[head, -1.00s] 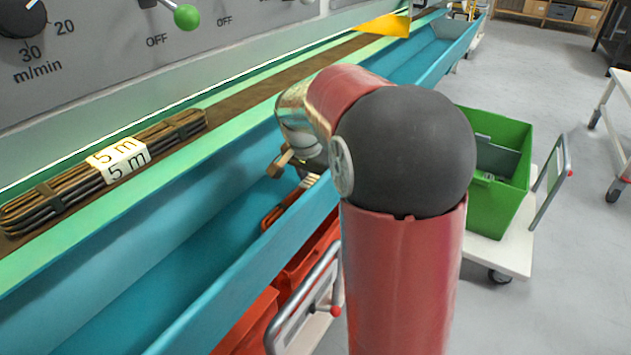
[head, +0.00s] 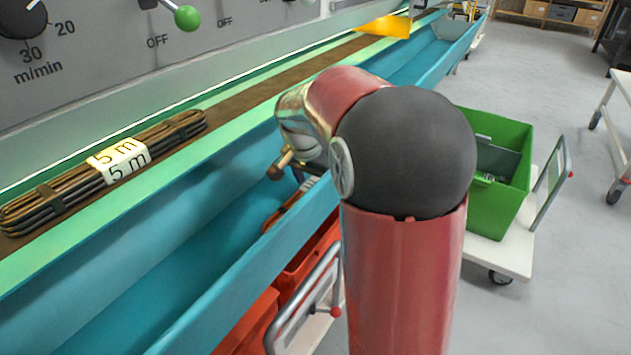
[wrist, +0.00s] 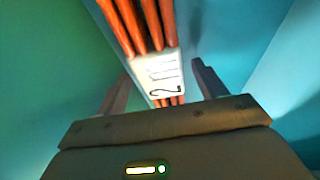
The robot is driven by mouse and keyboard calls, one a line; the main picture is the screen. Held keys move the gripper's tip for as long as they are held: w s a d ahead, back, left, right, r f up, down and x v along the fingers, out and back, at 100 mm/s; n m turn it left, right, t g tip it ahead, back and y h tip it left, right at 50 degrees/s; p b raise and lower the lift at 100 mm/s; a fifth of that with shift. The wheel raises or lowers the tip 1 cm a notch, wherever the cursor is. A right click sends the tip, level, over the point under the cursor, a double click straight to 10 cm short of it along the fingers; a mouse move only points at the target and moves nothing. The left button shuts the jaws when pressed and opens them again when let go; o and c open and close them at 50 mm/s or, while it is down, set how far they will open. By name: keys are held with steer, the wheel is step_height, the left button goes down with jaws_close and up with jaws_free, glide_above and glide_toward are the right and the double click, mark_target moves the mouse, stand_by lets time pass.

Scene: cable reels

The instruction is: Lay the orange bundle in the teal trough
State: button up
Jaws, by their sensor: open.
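The orange bundle (wrist: 138,22), several parallel strands with a white label (wrist: 158,76), runs between my gripper's fingers in the wrist view. My gripper (wrist: 160,88) is open, with one finger apart on each side of the bundle. Teal surfaces of the trough (wrist: 298,75) surround it. In the head view, part of the bundle (head: 281,211) shows inside the teal trough (head: 190,255), against its near wall. My arm hides the rest of the bundle and most of the gripper. Whether the whole bundle rests on the trough floor cannot be told.
A brown cable bundle labelled 5 m (head: 105,170) lies on the belt (head: 240,98) behind the trough. Red bins (head: 250,325) on a cart stand below the near wall. A green crate (head: 500,205) sits on a white cart at right. Open floor lies beyond.

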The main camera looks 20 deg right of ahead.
steer(key=p+v, duration=0.1)
steer(key=v, duration=1)
steer(key=shift+r, duration=0.3)
steer(key=shift+s+a, duration=0.1)
